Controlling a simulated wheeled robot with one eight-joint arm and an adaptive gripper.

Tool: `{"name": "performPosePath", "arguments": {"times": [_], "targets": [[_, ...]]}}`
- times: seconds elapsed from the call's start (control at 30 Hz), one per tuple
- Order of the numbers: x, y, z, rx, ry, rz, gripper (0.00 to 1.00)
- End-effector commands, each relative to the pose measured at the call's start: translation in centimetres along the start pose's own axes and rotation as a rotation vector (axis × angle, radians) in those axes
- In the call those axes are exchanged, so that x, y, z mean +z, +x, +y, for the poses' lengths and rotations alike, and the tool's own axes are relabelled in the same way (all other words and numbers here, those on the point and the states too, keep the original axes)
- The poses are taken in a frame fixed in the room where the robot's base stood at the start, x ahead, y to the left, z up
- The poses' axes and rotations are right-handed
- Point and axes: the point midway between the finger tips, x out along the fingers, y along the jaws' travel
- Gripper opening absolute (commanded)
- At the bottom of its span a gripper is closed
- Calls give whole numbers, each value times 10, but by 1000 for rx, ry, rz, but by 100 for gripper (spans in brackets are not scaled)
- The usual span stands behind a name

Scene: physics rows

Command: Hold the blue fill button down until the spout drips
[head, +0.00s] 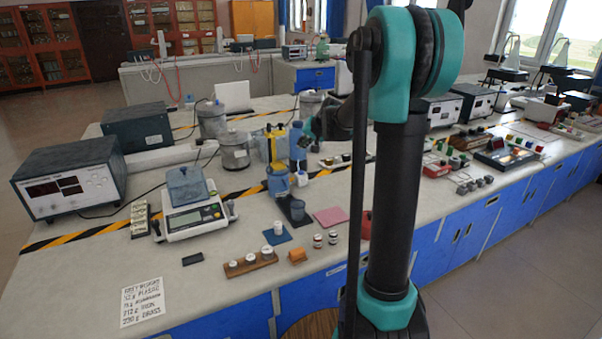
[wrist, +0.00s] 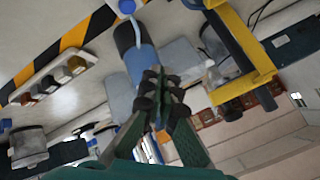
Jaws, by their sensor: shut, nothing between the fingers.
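A blue dispenser (head: 278,184) stands on the bench in the head view, with a dark base and a small cup (head: 297,210) at its front. A small blue part on a white block (head: 302,179) sits just to its right; it may be the fill button. My gripper (head: 308,130) is above and behind the dispenser, partly hidden by my arm. In the wrist view my gripper (wrist: 159,98) is shut and empty, its fingertips in front of a blue cylinder (wrist: 138,62). A round blue cap (wrist: 127,7) shows at the top edge. I cannot make out the spout tip or any drip.
A yellow frame (wrist: 242,55) stands beside the blue cylinder in the wrist view. A blue bottle (head: 297,142) and grey canisters (head: 235,152) stand close behind the dispenser. A scale (head: 194,218) is to the left. A pink pad (head: 330,216) lies at the right front.

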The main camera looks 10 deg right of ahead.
Motion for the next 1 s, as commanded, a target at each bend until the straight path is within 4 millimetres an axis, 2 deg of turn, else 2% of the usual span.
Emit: {"name": "performPosePath", "arguments": {"times": [0.6,1.0], "targets": [[36,50,36,0,0,0,0],[43,59,43,0,0,0,0]]}}
